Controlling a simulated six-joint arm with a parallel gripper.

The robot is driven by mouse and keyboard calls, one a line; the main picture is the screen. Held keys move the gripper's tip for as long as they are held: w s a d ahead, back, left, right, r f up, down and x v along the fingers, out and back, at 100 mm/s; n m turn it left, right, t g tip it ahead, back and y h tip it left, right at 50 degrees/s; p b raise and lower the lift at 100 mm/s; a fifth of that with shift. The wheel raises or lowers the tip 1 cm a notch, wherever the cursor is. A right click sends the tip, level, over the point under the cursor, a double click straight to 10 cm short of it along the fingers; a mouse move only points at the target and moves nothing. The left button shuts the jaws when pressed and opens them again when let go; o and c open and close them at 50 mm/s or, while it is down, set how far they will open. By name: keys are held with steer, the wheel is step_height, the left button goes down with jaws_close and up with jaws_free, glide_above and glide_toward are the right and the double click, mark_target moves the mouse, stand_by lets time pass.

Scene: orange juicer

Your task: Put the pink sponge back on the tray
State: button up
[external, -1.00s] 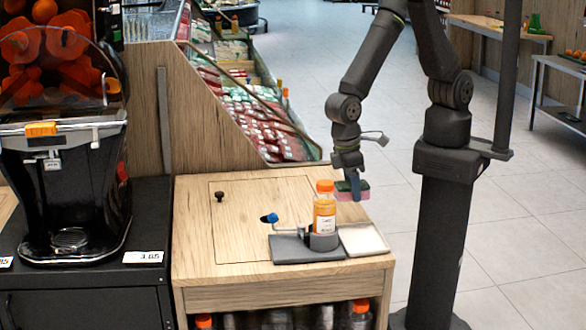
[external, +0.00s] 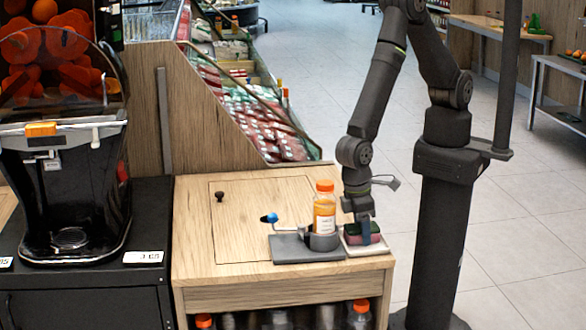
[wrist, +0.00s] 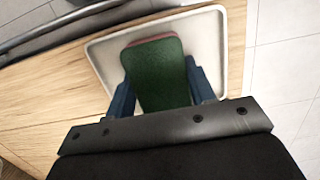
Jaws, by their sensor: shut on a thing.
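The pink sponge (external: 367,239) has a dark green top layer and is at the white tray (external: 352,249) on the right end of the wooden counter. In the wrist view the sponge's green face (wrist: 157,76) lies over the tray (wrist: 209,38), with a thin pink edge showing at the far end. My gripper (external: 366,232) points down with its blue fingers on either side of the sponge, shut on it. In the wrist view my gripper (wrist: 160,92) has a finger at each side of the sponge. I cannot tell whether the sponge's underside touches the tray.
An orange-capped juice bottle (external: 324,210) stands in a grey holder (external: 294,247) just left of the tray. A lever with a blue knob (external: 269,218) is beside it. A juicer (external: 66,170) stands further left.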

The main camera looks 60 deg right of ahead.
mark_target(356, 227)
steer(key=shift+f, duration=0.1)
steer(key=o, duration=0.9)
steer(key=shift+o, duration=0.2)
step_height(356, 227, up, 12)
steer(key=w+a, duration=0.1)
steer(key=shift+w+a, duration=0.15)
steer(key=f, duration=0.4)
steer(key=s+d+f, duration=0.1)
steer(key=f, duration=0.7)
steer(key=shift+s+d+f, duration=0.1)
steer(key=shift+s+d, duration=0.1)
step_height(356, 227, up, 2)
steer(key=shift+r, duration=0.8)
